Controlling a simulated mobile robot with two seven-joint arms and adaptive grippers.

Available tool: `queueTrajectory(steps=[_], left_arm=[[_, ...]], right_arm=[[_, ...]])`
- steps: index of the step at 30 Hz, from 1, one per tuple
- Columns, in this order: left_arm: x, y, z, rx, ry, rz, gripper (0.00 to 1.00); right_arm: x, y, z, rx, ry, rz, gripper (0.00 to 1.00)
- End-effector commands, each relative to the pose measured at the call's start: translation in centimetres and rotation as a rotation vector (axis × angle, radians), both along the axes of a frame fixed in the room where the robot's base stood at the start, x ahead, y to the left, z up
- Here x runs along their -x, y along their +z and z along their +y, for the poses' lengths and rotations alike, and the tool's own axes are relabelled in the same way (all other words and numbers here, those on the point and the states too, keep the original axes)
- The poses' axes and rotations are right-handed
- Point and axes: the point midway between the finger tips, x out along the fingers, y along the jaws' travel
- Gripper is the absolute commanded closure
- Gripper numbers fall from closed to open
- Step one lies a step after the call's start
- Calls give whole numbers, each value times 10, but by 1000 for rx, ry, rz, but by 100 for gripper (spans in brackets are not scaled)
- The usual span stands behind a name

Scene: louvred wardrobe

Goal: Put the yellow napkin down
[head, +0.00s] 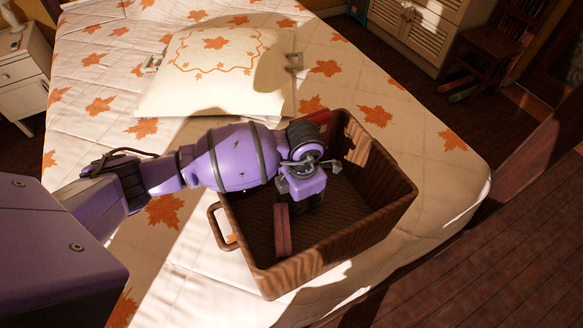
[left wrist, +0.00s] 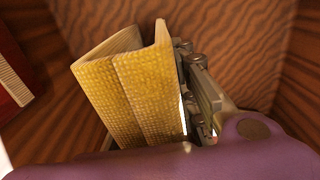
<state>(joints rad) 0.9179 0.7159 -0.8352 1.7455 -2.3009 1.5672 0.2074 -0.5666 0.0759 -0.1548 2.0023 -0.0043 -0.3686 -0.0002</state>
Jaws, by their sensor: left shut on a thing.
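In the left wrist view the yellow napkin (left wrist: 125,98) is folded upright, with a woven texture and a pale inner side. My left gripper (left wrist: 192,98) is shut on its right edge. In the head view my left gripper (head: 310,190) points down inside the brown basket (head: 340,247), and the napkin is hidden there by my gripper and wrist. The basket's striped inner walls also surround the napkin in the left wrist view (left wrist: 230,40). I cannot tell whether the napkin touches the basket floor. My right gripper is not in view.
A reddish folded item (head: 283,231) stands in the basket, and a red item (head: 318,117) shows at its far rim. The basket rests on the leaf-patterned bed (head: 450,190). A white cushion (head: 215,80) lies behind. A louvred wardrobe (head: 410,35) stands at the back right.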

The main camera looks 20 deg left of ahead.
Motion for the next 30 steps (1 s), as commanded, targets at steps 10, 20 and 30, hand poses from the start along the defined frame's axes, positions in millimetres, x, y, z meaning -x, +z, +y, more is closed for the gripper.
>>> queueTrajectory(steps=[10, 20, 30], left_arm=[[-2, -1, 0, 0, 0, -3, 55], [-3, 13, 0, -1, -1, -6, 55], [-3, 85, -1, 0, -3, -8, 55]], right_arm=[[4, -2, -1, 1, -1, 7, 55], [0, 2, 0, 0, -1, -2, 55], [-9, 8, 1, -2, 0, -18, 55]])
